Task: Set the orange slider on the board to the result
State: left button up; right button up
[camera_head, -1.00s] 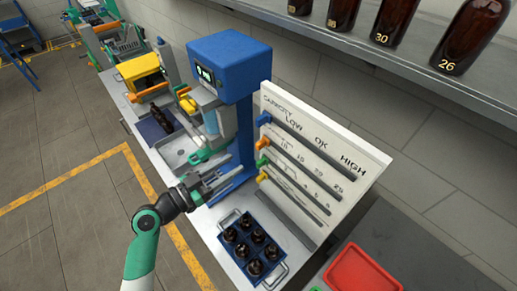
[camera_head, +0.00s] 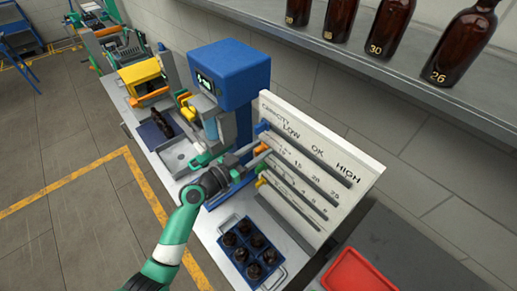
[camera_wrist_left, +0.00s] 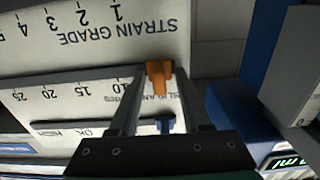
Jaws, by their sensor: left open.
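The white board (camera_head: 335,205) stands upright with several slotted tracks, labelled CAPACITY, LOW, OK and HIGH at the top. The orange slider (camera_head: 261,149) is at the left end of its numbered track. It also shows in the left wrist view (camera_wrist_left: 157,78), at the end of the track near the 10 mark. My left gripper (camera_head: 256,156) is open at the board, with its fingers on either side of the orange slider; contact cannot be told. A blue slider (camera_head: 262,127) sits above, and green (camera_head: 261,168) and yellow (camera_head: 260,183) sliders sit below, all at the left ends.
A blue machine (camera_head: 229,75) with a small display stands behind the gripper. A blue crate of bottles (camera_head: 232,252) sits before the board. A red tray (camera_head: 358,273) lies at lower right. Numbered amber bottles (camera_head: 390,28) stand on the shelf (camera_head: 430,95).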

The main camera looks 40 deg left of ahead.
pick_arm(q)
jog(key=shift+c, duration=0.3)
grip_shut()
dwell(1.1)
